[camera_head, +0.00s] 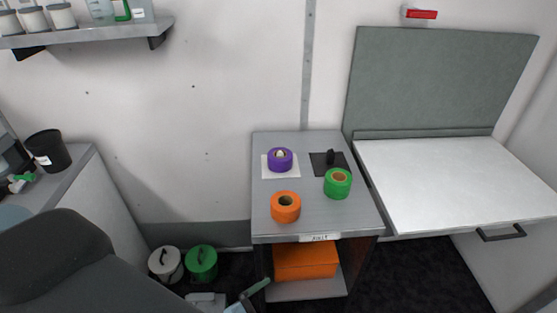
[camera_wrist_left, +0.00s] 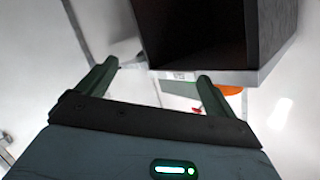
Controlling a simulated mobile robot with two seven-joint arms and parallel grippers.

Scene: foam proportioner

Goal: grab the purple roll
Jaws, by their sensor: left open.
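The purple roll (camera_head: 280,159) sits on a white square (camera_head: 268,172) at the back left of the small grey cabinet top (camera_head: 320,215). A pale object shows in its centre. My left gripper shows partly at the bottom of the head view (camera_head: 252,291), low in front of the cabinet and well apart from the roll. In the left wrist view its two fingers (camera_wrist_left: 153,84) are spread and nothing is between them. The roll is out of sight there. My right gripper is in neither view.
An orange roll (camera_head: 286,207) stands in front of the purple one. A green roll (camera_head: 338,183) is at right, by a black square (camera_head: 322,170) with a small dark object. An orange box (camera_head: 305,260) fills the shelf below. A raised panel (camera_head: 440,80) stands behind the white worktop (camera_head: 455,180).

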